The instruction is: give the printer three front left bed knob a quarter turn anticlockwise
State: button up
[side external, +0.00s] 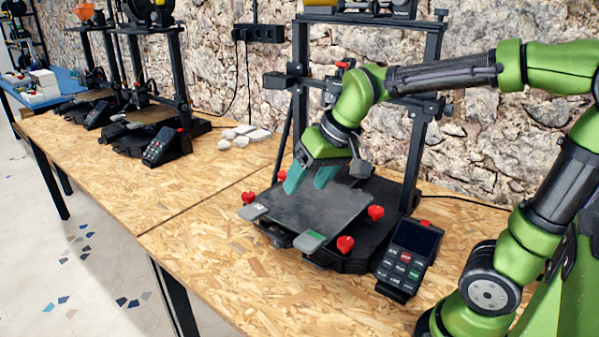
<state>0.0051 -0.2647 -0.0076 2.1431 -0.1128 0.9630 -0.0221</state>
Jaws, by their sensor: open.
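The nearest black printer (300,115) stands on the wooden bench; no number on it is readable. Red bed knobs show around its dark plate (320,209): a left knob (247,198), a near knob (345,244) and a right knob (375,212).
A control unit (409,256) stands at the printer's near right. Grey clips (310,241) sit at the plate's near edge. The printer's upright frame (415,150) rises beside my arm. Two other printers (150,110) stand further left. The bench front (210,250) is clear.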

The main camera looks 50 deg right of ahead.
jog(key=s+a+t, duration=0.1)
jog(key=s, duration=0.5)
jog(key=shift+f+y, duration=0.3)
jog(key=shift+f, duration=0.05)
jog(key=r+n+g+h, duration=0.1)
jog(key=r+h, duration=0.1)
jog(key=h, duration=0.1)
send_over(249, 194)
jog(key=s+a, duration=0.2)
jog(key=s, duration=0.5)
jog(key=shift+g, duration=0.3)
jog(key=x, duration=1.6)
jog(key=shift+w+f, duration=0.1)
jog(key=shift+f, duration=0.25)
jog(key=c, duration=1.1)
